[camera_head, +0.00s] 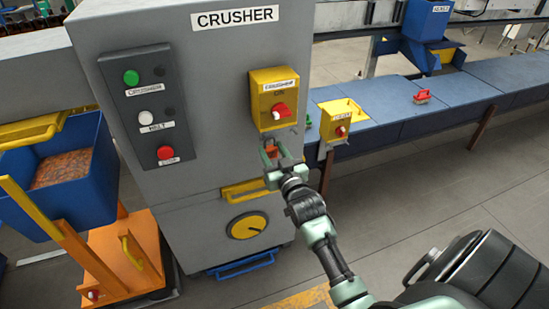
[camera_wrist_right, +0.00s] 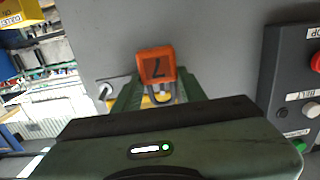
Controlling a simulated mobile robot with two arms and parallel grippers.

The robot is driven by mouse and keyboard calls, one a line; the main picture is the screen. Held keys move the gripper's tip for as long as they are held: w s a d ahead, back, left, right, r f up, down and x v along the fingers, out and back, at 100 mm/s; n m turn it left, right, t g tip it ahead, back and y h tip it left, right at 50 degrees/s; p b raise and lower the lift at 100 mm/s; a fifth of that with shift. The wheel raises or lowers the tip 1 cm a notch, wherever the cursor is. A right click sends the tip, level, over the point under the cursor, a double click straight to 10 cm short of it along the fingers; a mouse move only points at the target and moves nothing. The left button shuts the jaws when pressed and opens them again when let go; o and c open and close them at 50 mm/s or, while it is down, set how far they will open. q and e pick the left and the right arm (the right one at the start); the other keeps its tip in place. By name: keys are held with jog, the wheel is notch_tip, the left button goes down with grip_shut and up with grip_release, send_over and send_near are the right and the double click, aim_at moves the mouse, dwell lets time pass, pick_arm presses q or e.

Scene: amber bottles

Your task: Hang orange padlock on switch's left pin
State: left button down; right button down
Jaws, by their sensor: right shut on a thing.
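The orange padlock (camera_wrist_right: 155,64) is in the right wrist view, marked with a dark digit that looks like a 7, with its metal shackle (camera_wrist_right: 165,96) toward the gripper. My right gripper (camera_wrist_right: 155,88) is shut on it, close in front of the grey cabinet. In the head view my right gripper (camera_head: 276,160) and the small padlock (camera_head: 270,152) are just below the yellow CRUSHER switch box (camera_head: 262,112), which has a red knob (camera_head: 280,109). A small silver part (camera_wrist_right: 108,88), perhaps a pin, projects from the cabinet beside the padlock. I cannot make out the left pin. My left gripper is not in view.
The grey CRUSHER cabinet (camera_head: 215,55) has a dark button panel (camera_head: 145,105) on its left and a yellow handle (camera_head: 245,188) below the gripper. Another yellow switch box (camera_head: 334,126) stands at right by the blue conveyor (camera_head: 460,95).

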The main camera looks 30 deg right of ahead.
jog(key=shift+w+d+f+b, duration=0.1)
jog(key=shift+w+d+b, duration=0.05)
jog(key=shift+w+b, duration=0.35)
jog(key=shift+w+d+f, duration=0.15)
jog(key=shift+w+f, duration=0.25)
jog(key=shift+w, duration=0.2)
jog(key=c, duration=0.7)
grip_release()
